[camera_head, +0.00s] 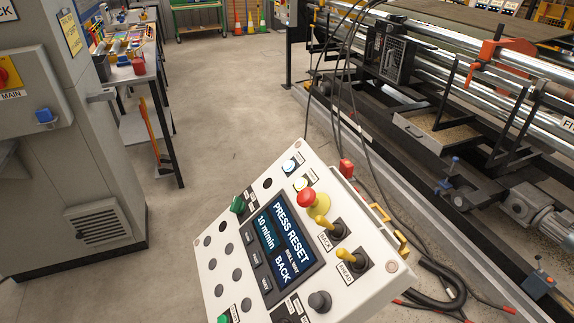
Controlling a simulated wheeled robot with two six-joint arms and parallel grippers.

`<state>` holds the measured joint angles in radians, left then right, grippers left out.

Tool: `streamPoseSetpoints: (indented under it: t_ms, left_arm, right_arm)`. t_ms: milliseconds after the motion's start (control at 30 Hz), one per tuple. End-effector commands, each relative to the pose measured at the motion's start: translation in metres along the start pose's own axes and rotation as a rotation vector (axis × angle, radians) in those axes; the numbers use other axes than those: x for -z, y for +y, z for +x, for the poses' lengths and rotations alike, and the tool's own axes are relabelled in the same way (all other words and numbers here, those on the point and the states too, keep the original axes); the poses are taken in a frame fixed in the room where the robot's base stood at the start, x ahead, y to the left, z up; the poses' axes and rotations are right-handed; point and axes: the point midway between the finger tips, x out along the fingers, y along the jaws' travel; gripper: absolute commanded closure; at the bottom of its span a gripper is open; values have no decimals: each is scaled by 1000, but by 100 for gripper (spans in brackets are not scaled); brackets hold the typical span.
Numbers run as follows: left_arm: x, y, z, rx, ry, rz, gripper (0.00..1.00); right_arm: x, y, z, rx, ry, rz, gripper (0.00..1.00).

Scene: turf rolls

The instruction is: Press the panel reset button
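A white control panel (372,288) stands tilted in the lower middle of the head view. Its dark screen (278,248) reads "PRESS RESET", "10 m/min" and "BACK". A lit bluish-white button (289,165) sits near the panel's top corner. A second pale lit button (300,184) is just below it. The small labels beside them are too small to read, so I cannot tell which is the reset button. A red mushroom button (306,198) on a yellow base, a green button (238,204) and two yellow levers (325,222) are also on the panel. Neither gripper is in view.
A machine with long metal rollers (420,73) fills the right side. Dark cables (440,285) and red-tipped hoses lie right of the panel. A grey cabinet (97,222) and a workbench (135,75) stand at left. The concrete floor (225,110) between is clear.

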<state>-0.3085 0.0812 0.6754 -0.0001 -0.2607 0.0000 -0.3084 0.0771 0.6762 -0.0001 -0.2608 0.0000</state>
Motion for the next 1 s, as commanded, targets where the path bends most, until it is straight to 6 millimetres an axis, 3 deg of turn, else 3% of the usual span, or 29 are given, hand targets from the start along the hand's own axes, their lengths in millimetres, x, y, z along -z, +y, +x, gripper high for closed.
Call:
streamPoseSetpoints:
  t_ms: [200,367,1000]
  left_arm:
    - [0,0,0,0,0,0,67]
    - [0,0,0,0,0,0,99]
    - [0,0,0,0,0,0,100]
  right_arm:
    - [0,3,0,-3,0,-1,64]
    - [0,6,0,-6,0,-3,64]
    - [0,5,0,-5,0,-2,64]
